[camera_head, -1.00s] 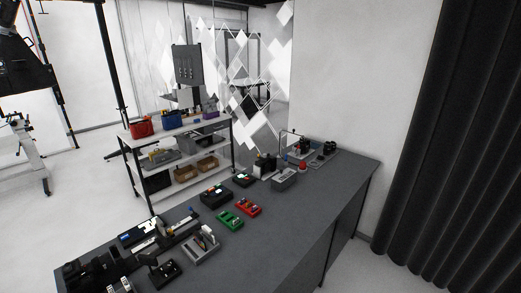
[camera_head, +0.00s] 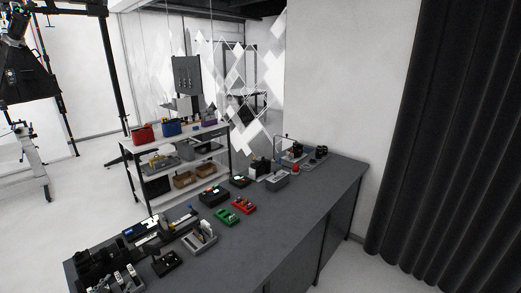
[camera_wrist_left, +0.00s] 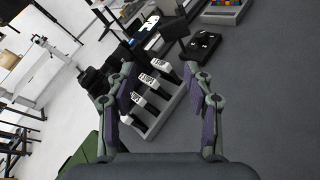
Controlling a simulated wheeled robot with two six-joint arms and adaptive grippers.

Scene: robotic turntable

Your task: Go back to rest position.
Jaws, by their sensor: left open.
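My left gripper (camera_wrist_left: 168,100) shows in the left wrist view with its two dark fingers spread wide apart, open and empty. The gripper appears above the dark table (camera_wrist_left: 255,110) and touches nothing that I can see. In the head view I cannot make out the left gripper clearly. My right gripper is in neither view.
A black curtain (camera_head: 450,130) hangs at right. The table's front right area is clear.

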